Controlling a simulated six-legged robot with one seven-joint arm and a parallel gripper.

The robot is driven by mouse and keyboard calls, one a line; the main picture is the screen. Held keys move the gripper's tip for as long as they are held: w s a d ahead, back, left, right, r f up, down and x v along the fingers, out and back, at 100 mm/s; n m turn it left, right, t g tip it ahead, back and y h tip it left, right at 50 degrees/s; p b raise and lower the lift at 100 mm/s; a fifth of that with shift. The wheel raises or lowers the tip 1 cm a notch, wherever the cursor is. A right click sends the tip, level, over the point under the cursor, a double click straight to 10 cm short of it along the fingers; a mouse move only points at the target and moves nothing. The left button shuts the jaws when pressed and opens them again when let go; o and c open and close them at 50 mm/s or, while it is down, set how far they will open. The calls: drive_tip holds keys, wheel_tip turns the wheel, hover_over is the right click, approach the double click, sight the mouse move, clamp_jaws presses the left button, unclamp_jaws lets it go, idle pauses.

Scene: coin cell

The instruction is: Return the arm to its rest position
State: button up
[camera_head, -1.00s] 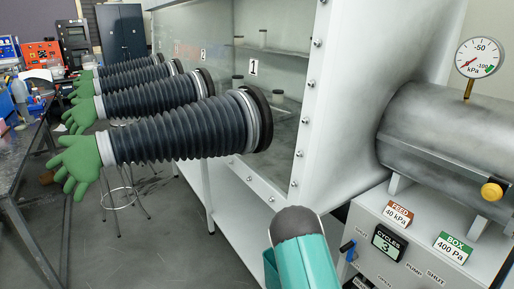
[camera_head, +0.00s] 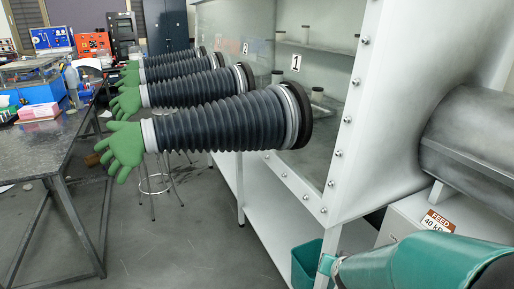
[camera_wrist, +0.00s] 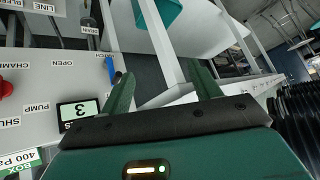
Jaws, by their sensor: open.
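My gripper (camera_wrist: 163,85) shows in the wrist view with its two green fingers spread apart and nothing between them. Beyond the fingers are a white frame post and the control panel (camera_wrist: 40,88), with a blue-handled lever near the left finger. I cannot tell whether that finger touches anything. In the head view my teal arm (camera_head: 425,265) lies across the lower right corner. My gripper cannot be made out there.
The glove box (camera_head: 395,130) stands at the right, with black sleeves and green gloves (camera_head: 126,148) sticking out leftward. A teal bin (camera_head: 304,265) sits under it. A cluttered workbench (camera_head: 60,137) stands at left. Grey floor between is mostly clear, apart from a stool (camera_head: 155,184).

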drive_tip(key=s+a+r+n+y, duration=0.25)
drive_tip(key=s+a+r, duration=0.35)
drive_tip(key=r, duration=0.4)
drive_tip(key=s+r+n+g, duration=0.2)
drive_tip(key=s+r, duration=0.5)
drive_tip(key=s, duration=0.4)
drive_tip(key=shift+a+r+h, duration=0.15)
drive_tip(key=shift+a+h, duration=0.05)
drive_tip(key=shift+h, duration=0.25)
drive_tip(key=shift+s+n, duration=0.15)
drive_tip(key=shift+n, duration=0.1)
